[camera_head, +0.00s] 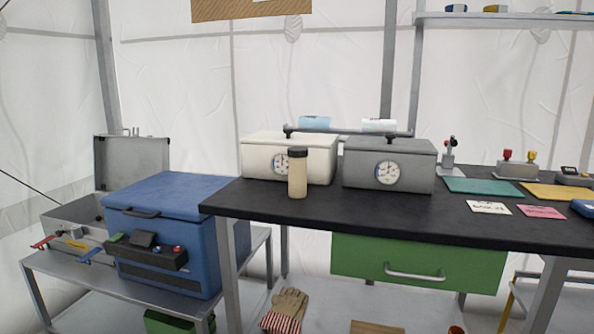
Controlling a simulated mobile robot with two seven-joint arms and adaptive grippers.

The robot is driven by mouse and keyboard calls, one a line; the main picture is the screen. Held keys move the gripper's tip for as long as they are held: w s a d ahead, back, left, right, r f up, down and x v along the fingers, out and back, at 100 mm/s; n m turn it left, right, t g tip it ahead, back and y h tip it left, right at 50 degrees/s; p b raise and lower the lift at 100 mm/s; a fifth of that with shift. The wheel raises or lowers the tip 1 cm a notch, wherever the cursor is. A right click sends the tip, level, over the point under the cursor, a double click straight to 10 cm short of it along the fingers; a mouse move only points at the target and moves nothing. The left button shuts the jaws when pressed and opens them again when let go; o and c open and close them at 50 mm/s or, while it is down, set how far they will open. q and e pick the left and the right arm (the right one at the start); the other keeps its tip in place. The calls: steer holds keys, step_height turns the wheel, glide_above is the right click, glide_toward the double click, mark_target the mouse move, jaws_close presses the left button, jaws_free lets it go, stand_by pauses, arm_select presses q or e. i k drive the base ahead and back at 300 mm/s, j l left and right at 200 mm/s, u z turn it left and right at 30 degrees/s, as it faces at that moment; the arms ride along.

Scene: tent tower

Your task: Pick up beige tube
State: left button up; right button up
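The beige tube (298,176) stands upright near the front left of the black table (330,205). It has a dark cap. It is in front of a white box with a dial (262,160) and partly covers that dial. Neither of my grippers is in the head view.
A grey box with a dial (415,172) stands right of the tube. Green (485,186) and yellow mats and small devices lie farther right. A blue cooler (165,225) and an open metal case (132,165) are on a lower left table. Free tabletop lies in front of the grey box.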

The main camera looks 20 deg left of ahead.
mark_target(298, 168)
steer(key=j+z, duration=0.2)
steer(key=j, duration=0.3)
steer(key=k+j+z, duration=0.15)
steer(key=j, duration=0.35)
steer(key=k+j+z, duration=0.2)
steer(key=j, duration=0.3)
steer(key=i, duration=0.1)
